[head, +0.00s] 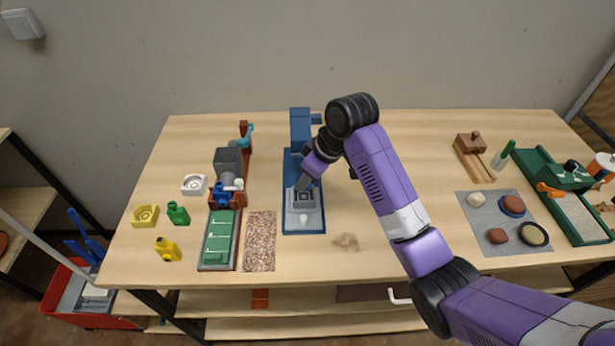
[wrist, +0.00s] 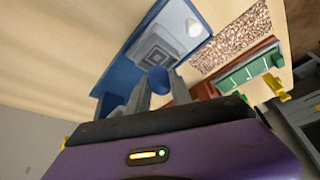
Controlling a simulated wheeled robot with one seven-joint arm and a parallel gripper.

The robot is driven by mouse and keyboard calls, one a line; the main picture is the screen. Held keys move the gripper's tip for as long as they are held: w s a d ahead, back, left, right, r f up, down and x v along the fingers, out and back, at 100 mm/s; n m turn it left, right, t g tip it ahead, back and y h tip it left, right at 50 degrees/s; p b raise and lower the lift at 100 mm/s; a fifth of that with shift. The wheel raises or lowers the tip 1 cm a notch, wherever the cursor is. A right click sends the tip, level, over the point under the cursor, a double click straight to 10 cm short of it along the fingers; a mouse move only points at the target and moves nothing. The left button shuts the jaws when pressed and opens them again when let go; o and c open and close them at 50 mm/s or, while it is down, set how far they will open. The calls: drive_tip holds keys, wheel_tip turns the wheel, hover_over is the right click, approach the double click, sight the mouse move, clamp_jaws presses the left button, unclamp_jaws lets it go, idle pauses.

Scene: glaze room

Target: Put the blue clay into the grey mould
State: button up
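The grey mould (head: 316,218) is a block with a stepped square recess, seated on the blue base of a press. In the wrist view the mould (wrist: 152,44) lies just beyond my fingertips. My gripper (head: 304,183) points down over the mould's back part. In the wrist view my gripper (wrist: 160,88) has its two grey fingers closed around a small rounded blue lump, the blue clay (wrist: 158,79). The clay appears to be above the mould, with the recess partly hidden behind it. In the head view the clay is hidden by my gripper.
The blue press column (head: 300,125) stands close behind my gripper. A green-topped tray (head: 220,240) and a speckled mat (head: 260,240) lie left. A grey mat (head: 490,236) with several lumps and dishes lies right. The table between press and grey mat is mostly clear.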

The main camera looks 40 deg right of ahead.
drive_tip(key=shift+b+x, duration=0.45)
drive_tip(key=shift+x, duration=0.65)
drive_tip(key=shift+s+p, duration=0.2)
drive_tip(key=shift+p, duration=0.5)
idle(0.9)
idle(0.5)
drive_tip(key=o, duration=1.2)
drive_tip(key=b+v, duration=0.1)
drive_tip(key=v, duration=0.6)
drive_tip(key=shift+s+d+r, duration=0.1)
drive_tip(key=shift+s+r, duration=0.1)
drive_tip(key=shift+r, duration=0.1)
